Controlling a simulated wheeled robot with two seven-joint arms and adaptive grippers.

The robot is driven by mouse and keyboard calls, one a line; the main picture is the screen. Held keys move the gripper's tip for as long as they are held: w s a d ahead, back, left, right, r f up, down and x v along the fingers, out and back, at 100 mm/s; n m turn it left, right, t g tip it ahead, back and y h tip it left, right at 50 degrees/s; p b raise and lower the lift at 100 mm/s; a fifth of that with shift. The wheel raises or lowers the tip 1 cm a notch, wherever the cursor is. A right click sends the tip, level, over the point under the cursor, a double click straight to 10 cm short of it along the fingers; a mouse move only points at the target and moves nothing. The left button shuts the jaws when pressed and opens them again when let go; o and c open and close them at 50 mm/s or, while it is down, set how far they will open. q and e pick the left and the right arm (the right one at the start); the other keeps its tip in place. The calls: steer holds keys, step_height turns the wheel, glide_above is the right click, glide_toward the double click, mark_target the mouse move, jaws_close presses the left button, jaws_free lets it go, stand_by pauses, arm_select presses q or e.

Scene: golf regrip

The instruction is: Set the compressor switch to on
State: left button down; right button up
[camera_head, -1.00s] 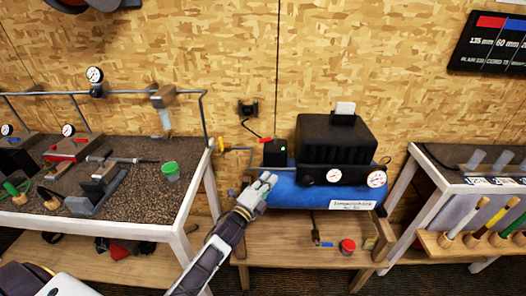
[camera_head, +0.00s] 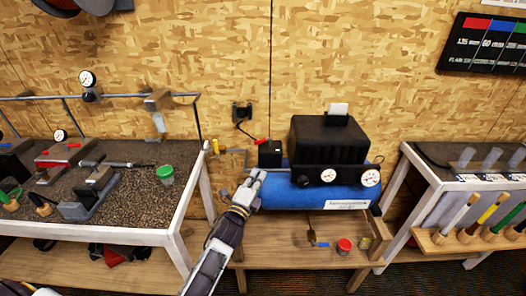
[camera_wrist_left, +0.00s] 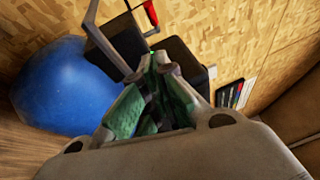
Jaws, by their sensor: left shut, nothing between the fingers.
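The compressor has a blue tank (camera_head: 320,195) with a black ribbed motor (camera_head: 328,140) on top, and it sits on a low wooden bench. A small black switch box (camera_head: 270,153) stands at the tank's left end. My left gripper (camera_head: 258,174) is shut and empty, just below and in front of this box; I cannot tell if it touches. In the left wrist view the greenish fingertips (camera_wrist_left: 162,72) point at black box shapes, with the blue tank (camera_wrist_left: 60,90) on the left. The switch's position is not readable. My right gripper is out of view.
A workbench (camera_head: 110,200) with a vise and a green-lidded cup (camera_head: 167,175) is on the left. A rack of grips (camera_head: 480,220) is on the right. A red-lidded jar (camera_head: 344,245) stands on the low bench (camera_head: 290,238). A black wall outlet (camera_head: 242,112) is above the box.

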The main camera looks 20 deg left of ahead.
arm_select(q)
steer(key=shift+w+a+r+p, duration=0.25)
steer(key=shift+w+r+p, duration=0.15)
steer(key=shift+w, duration=1.7)
steer(key=shift+w+a+r+p, duration=0.3)
steer(key=shift+w+p, duration=0.05)
steer(key=shift+w, duration=1.75)
steer(key=shift+w+a+r+p, duration=0.25)
steer(key=shift+w+r+p, duration=0.15)
steer(key=shift+w, duration=1.7)
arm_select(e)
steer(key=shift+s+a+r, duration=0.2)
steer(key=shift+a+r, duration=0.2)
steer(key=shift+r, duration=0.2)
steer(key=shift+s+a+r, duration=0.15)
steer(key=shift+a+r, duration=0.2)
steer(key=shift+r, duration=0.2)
arm_select(q)
steer(key=shift+a+m+h+p, duration=0.25)
steer(key=shift+m+h+p, duration=0.3)
steer(key=shift+h, duration=0.25)
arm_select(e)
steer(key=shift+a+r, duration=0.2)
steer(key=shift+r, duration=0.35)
